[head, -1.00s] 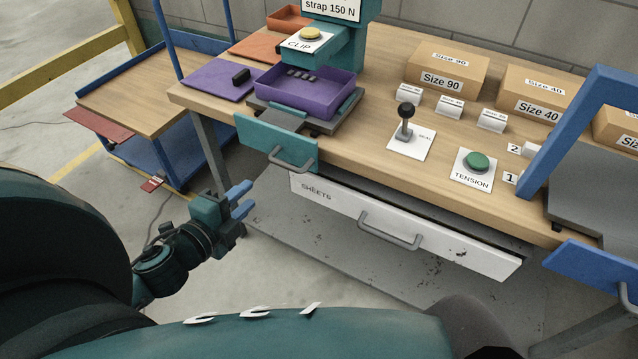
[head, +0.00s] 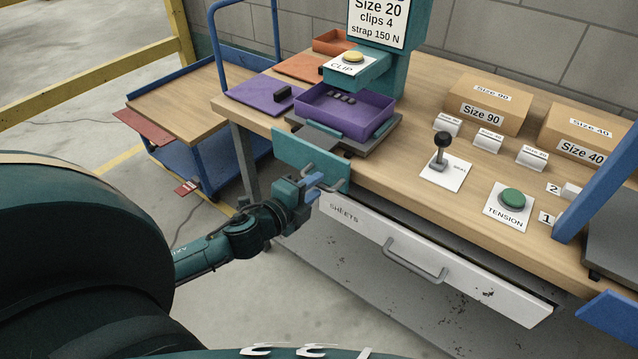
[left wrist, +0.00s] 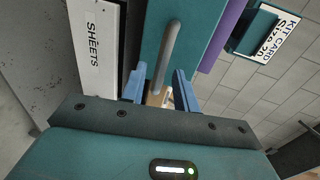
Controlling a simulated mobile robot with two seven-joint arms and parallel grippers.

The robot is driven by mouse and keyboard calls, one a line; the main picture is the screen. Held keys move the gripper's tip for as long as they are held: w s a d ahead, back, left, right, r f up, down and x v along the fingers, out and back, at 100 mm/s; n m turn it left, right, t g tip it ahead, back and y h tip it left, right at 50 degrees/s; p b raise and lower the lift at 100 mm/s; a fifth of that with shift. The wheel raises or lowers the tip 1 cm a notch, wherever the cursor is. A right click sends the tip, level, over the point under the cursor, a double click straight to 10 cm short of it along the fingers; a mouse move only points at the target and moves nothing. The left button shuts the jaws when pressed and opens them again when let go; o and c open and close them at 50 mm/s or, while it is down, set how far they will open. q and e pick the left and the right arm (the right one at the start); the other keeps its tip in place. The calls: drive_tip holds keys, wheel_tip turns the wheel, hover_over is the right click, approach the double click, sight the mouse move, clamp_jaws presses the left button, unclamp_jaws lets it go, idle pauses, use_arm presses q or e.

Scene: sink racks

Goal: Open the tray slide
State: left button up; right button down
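The tray slide's teal front panel (head: 300,155) hangs at the bench's left front edge, below a purple tray (head: 372,128) on a dark grey base. Its grey bar handle (head: 340,184) juts from the panel. My left gripper (head: 312,188) is at this handle, its blue fingers pointing toward the panel. In the left wrist view the handle (left wrist: 170,55) runs in between the two parted fingers (left wrist: 160,90), with gaps visible on both sides. The teal panel (left wrist: 205,30) stands beyond it. My right gripper is not in view.
Just below is the white SHEETS drawer (head: 450,265) with its own handle. A lever (head: 440,150) and green TENSION button (head: 512,198) sit to the right on the bench. A blue-railed cart (head: 200,140) stands left. Floor in front is open.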

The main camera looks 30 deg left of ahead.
use_arm(q)
drive_tip(key=shift+x, duration=1.25)
clamp_jaws()
